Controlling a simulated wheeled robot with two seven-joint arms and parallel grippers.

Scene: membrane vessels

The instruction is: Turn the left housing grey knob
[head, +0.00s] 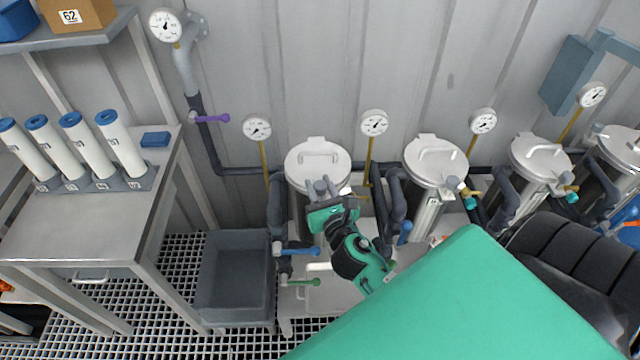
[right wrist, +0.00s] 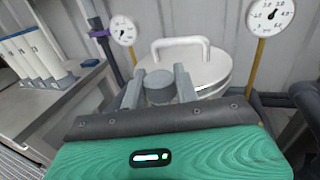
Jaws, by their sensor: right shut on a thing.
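The left housing is a steel vessel with a round lid and a white handle (head: 318,160); its lid also shows in the right wrist view (right wrist: 215,72). My right gripper (head: 322,186) is at the front of this housing, just below its lid. In the right wrist view its two grey fingers stand on either side of the round grey knob (right wrist: 159,88), and the gripper is shut on it. In the head view the gripper hides most of the knob and the front of the housing. My left gripper is not in view.
A blue-handled valve (head: 300,251) and a green-handled valve (head: 303,282) sit low left of my right arm. Another housing (head: 436,163) stands to the right, with dark pipes between. A grey bin (head: 236,318) and steel table (head: 90,215) with white cylinders are at left.

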